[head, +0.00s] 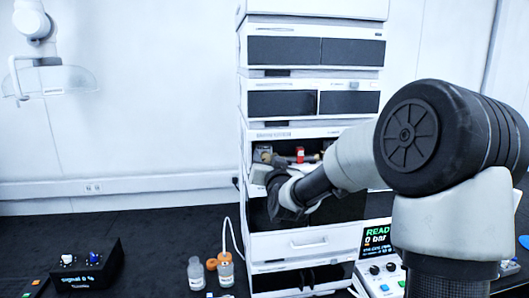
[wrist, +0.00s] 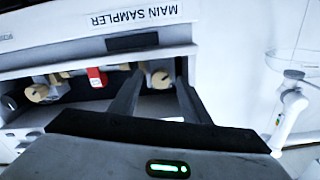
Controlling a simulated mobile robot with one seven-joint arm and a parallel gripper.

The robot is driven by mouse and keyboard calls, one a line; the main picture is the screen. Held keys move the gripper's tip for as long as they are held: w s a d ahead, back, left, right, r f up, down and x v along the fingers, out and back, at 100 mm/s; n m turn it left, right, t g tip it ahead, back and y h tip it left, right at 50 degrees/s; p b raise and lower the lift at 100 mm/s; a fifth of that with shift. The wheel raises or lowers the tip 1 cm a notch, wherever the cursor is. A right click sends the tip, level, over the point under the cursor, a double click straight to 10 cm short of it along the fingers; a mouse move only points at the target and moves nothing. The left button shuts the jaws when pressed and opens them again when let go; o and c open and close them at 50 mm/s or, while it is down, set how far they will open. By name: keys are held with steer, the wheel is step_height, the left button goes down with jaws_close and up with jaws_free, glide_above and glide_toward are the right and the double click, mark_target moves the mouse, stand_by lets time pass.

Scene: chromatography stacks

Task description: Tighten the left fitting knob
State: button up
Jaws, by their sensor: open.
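The left fitting knob, a round tan knob (head: 265,153), sits in the open bay of the stacked instrument in the head view. The wrist view is turned over, so the same knob (wrist: 162,79) shows at the right there, framed between my two dark fingertips. My gripper (wrist: 160,66) is open, with a gap to either side of the knob. Whether the fingers touch it or how deep they reach, I cannot tell. In the head view my gripper (head: 267,172) is at the bay's left part, and my arm hides the bay's right side.
A red block (head: 300,155) sits right of the knob. A second tan knob (wrist: 37,92) shows in the wrist view. Bottles (head: 196,273) with tubing, a black control box (head: 88,268) and a pump display (head: 377,237) stand on the dark bench.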

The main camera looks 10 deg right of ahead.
steer(key=shift+w, duration=0.25)
steer(key=shift+s, duration=0.1)
steer(key=shift+c, duration=0.4)
steer(key=c, duration=1)
steer(key=shift+o, duration=0.2)
